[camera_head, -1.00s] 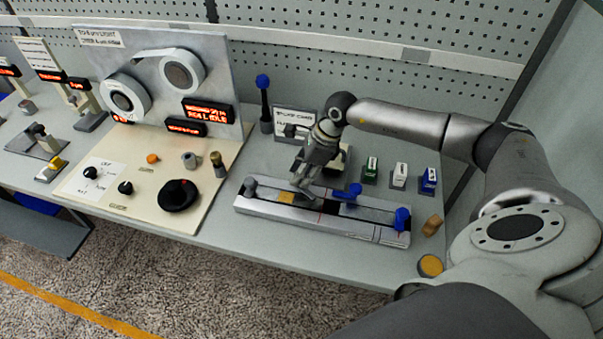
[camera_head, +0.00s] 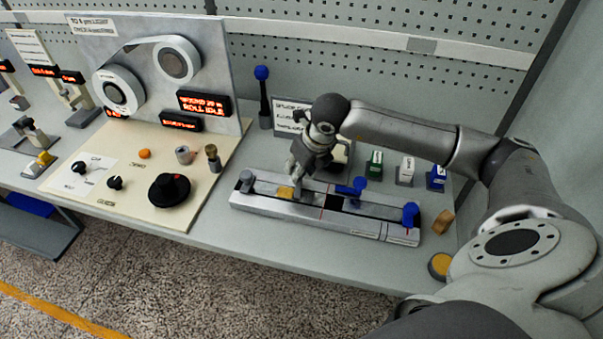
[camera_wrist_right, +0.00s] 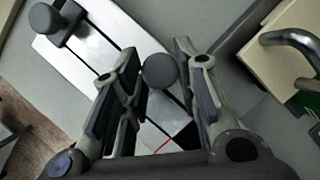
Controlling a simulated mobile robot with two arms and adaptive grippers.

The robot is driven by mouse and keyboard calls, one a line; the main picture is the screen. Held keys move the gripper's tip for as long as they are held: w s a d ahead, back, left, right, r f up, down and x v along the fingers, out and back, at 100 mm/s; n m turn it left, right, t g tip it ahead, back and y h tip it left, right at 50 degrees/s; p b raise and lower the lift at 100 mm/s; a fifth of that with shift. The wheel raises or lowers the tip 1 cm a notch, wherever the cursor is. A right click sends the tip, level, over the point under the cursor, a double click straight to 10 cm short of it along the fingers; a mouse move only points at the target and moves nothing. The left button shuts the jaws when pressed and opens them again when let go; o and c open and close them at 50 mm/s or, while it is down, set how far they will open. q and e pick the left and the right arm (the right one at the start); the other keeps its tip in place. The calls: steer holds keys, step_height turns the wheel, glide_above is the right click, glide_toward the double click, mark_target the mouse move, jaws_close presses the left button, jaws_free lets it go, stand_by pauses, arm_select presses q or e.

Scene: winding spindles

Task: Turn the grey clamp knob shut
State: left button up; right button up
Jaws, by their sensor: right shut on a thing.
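A second grey knob (camera_head: 246,177) stands at the block's left end and also shows in the right wrist view (camera_wrist_right: 46,20). Two blue knobs (camera_head: 360,184) (camera_head: 410,212) stand on the right half. My left gripper is not in view.
A panel with a black dial (camera_head: 169,190) and reels stands left of the block. A blue-topped post (camera_head: 262,90) rises behind. Bare bench lies along the front edge.

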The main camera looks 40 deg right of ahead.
steer(key=shift+m+h+b, duration=0.4)
steer(key=shift+m+b, duration=0.25)
steer(key=shift+m, duration=0.25)
steer(key=o, duration=1)
steer(key=v, duration=1.2)
steer(key=shift+r, duration=0.1)
